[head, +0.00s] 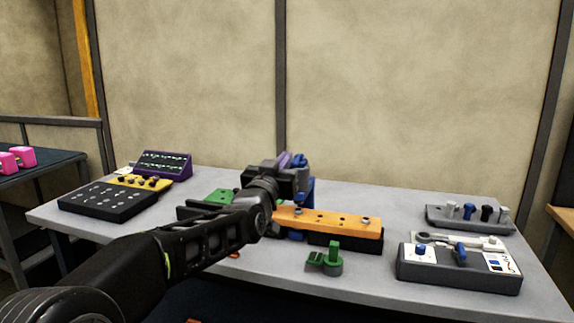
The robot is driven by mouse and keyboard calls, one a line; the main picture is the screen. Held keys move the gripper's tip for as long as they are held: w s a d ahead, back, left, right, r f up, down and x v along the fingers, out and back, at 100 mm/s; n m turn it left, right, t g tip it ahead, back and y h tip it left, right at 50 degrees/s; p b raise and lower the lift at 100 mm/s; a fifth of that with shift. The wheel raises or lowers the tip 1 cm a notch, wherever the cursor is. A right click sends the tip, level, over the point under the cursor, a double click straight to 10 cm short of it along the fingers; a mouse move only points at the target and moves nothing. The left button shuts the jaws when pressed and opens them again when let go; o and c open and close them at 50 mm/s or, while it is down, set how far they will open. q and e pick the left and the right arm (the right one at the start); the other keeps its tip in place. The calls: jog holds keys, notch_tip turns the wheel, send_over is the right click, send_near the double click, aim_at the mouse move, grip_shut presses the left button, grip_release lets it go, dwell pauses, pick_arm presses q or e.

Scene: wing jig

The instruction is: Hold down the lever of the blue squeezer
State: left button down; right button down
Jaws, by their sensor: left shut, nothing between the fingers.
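The blue squeezer (310,188) stands on the grey table near the middle, behind my left gripper and the orange bar. Its upper blue part (301,160), which looks like the lever, shows just right of the gripper. My left gripper (287,166) is at the squeezer's top, pointing away from me, and is shut with nothing held. The wrist hides much of the squeezer, and I cannot tell whether the fingers touch the lever. My right gripper is not in view.
A green clamp (327,260) stands in front. A black tray (105,203) and purple rack (163,164) are at left.

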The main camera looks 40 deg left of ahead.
pick_arm(q)
jog(key=b+v, duration=0.1)
jog(key=v, duration=0.7)
jog(key=shift+r, duration=0.1)
